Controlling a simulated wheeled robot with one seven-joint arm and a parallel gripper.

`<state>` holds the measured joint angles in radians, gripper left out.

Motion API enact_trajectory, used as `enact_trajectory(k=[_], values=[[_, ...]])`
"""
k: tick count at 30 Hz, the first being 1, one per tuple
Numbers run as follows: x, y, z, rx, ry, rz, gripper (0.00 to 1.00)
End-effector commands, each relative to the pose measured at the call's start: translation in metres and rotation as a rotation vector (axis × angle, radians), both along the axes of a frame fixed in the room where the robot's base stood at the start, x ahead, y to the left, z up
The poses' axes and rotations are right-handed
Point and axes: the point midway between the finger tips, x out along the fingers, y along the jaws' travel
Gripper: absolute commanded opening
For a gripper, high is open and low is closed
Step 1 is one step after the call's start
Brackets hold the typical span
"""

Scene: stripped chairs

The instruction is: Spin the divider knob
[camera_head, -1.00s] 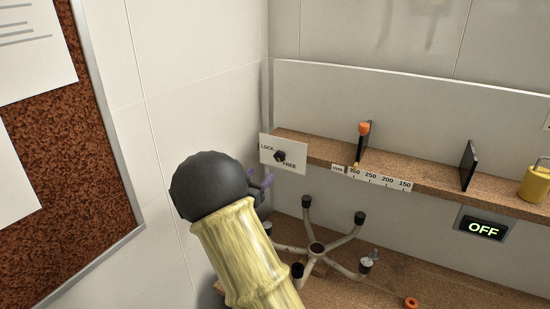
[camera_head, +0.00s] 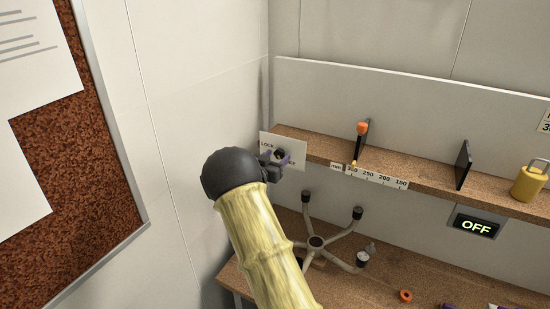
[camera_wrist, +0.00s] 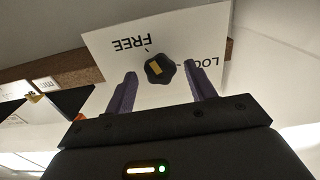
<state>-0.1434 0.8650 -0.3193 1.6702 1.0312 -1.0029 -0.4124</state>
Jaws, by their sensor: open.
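The divider knob (camera_wrist: 159,69) is black and lobed with a yellow mark, on a white plate (camera_wrist: 103,48) lettered LOCK and FREE. In the wrist view the plate appears upside down and the knob's yellow mark lies near the FREE side. My gripper (camera_wrist: 157,80) is open, with its two purple fingers to either side of the knob; I cannot tell whether they touch it. In the head view my gripper (camera_head: 276,157) is in front of the plate (camera_head: 295,146) and partly hides the knob and lettering. A black divider with an orange top (camera_head: 362,129) stands on the shelf.
The shelf (camera_head: 425,178) carries a millimetre scale (camera_head: 376,177), a second black divider (camera_head: 464,164) and a yellow padlock (camera_head: 530,181). An OFF display (camera_head: 476,225) is below. A chair base (camera_head: 316,243) and an orange ring (camera_head: 405,296) are on the lower bench.

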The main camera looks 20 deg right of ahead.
Motion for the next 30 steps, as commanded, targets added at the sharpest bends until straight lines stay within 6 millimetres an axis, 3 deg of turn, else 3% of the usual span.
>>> enact_trajectory(k=[1,7,20,30], values=[[-0.0001,0.0002,0.0001,0.0,0.0,0.0,0.49],[-0.0002,0.0003,0.0001,0.0,0.0,0.0,0.1],[-0.0005,0.0001,-0.0031,0.031,-0.04,-0.001,0.1],[-0.0012,-0.0007,-0.007,0.152,-0.196,-0.002,0.1]])
